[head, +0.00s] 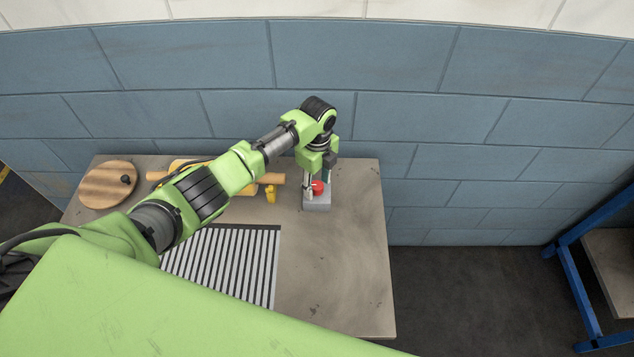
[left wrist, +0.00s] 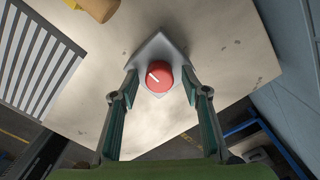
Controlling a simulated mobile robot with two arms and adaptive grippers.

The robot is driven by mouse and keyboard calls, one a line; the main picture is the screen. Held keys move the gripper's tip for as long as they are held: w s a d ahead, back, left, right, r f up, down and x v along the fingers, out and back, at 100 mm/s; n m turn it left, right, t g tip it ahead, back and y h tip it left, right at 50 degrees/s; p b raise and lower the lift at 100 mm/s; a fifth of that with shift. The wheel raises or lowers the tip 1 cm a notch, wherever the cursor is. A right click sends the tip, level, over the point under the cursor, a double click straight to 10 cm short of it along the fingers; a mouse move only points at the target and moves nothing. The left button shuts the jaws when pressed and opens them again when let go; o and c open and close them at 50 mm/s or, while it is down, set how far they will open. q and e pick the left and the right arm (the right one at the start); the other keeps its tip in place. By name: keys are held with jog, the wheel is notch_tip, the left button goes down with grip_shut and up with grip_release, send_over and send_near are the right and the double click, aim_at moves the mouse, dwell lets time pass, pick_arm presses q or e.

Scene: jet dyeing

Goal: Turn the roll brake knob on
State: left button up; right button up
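The roll brake knob is a red round knob (head: 318,187) with a white mark line, on a small grey base (head: 317,203) on the table. It also shows in the left wrist view (left wrist: 159,76), where the white line points to the upper left. My left gripper (head: 318,186) points down over the knob. In the left wrist view its two fingers (left wrist: 160,92) are apart, one on each side of the base, with the knob between them. I cannot tell whether the fingers touch the base. My right gripper is not in view.
The table (head: 340,290) carries a striped grey-and-white panel (head: 225,262), a round wooden board (head: 108,186) with a black knob and a yellow part (head: 271,193) by a wooden roller. A blue wall stands behind. A blue-framed stand (head: 580,290) is at the right.

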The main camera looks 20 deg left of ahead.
aim_at(317, 185)
pick_arm(q)
notch_tip(317, 185, up, 12)
dwell(0.6)
dwell(0.5)
